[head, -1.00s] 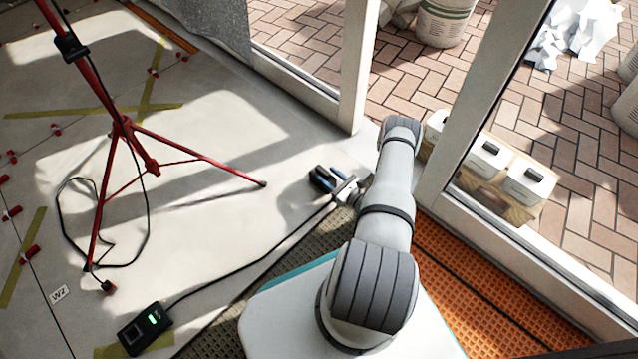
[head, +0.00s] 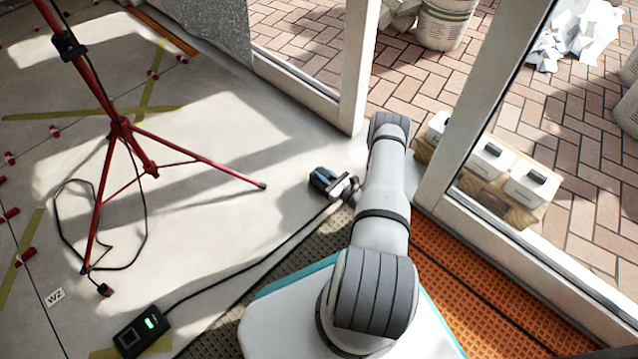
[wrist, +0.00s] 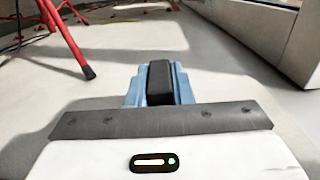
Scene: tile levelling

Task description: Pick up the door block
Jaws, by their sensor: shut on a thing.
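The door block (wrist: 159,84) is a small black block, upright in the middle of the wrist view. My gripper (wrist: 157,92) is shut on it, with a blue finger on each side. In the head view, the dark block (head: 322,181) shows at the tip of my gripper (head: 328,180), low over the pale floor left of the door frame. I cannot tell whether it touches the floor. Its lower part is hidden behind my gripper's dark front bar in the wrist view.
A red tripod (head: 121,127) stands on the left, one foot towards my gripper. A black cable (head: 250,263) runs from a box with a green light (head: 143,331) to beside my gripper. Door frame posts (head: 357,70) stand at right. White-topped blocks (head: 490,158) sit beyond.

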